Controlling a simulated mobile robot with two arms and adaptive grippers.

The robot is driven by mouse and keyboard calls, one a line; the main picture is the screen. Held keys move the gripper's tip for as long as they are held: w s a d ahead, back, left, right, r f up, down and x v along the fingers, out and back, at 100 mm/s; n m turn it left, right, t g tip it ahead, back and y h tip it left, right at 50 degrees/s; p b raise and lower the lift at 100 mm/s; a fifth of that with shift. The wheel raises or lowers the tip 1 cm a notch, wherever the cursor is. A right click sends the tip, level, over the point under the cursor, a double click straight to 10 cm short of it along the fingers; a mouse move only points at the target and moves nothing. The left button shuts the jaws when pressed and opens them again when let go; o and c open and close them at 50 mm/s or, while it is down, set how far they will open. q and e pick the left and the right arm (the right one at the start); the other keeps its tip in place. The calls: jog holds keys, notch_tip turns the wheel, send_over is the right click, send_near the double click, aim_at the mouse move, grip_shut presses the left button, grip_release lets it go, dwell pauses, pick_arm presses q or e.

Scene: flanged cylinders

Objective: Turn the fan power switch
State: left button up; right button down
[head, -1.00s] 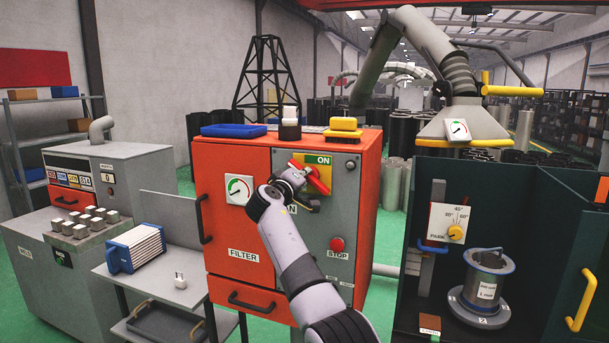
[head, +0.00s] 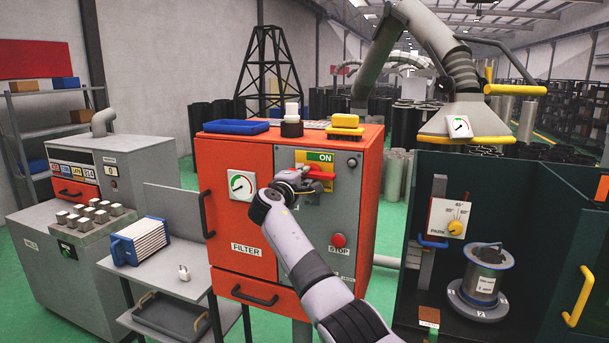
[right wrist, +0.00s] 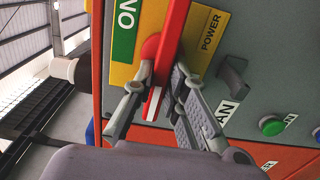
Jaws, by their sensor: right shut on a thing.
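The fan power switch is a red rotary handle (head: 321,174) on a yellow plate at the top of the grey panel, beside a green ON label (head: 322,157). It lies roughly level in the head view. In the right wrist view the red handle (right wrist: 168,50) runs between the two fingers, beside the word POWER. My right gripper (head: 306,180) is shut on the handle, and its fingers (right wrist: 158,92) show on either side of it. The gripper hides part of the plate and handle. My left gripper is not in view.
The orange filter cabinet (head: 222,147) carries a red STOP button (head: 339,241) below the switch. A dark handle (right wrist: 234,82) sticks out near the switch. A blue tray (head: 236,127) and a yellow brush (head: 345,121) lie on top. A dark booth (head: 393,210) stands to the right.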

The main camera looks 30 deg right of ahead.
jog(key=shift+f, duration=0.1)
dwell(0.3)
jog(key=c, duration=1.6)
grip_release()
jog(key=shift+w+a, duration=0.1)
jog(key=shift+a, duration=0.05)
jog(key=v, duration=1.2)
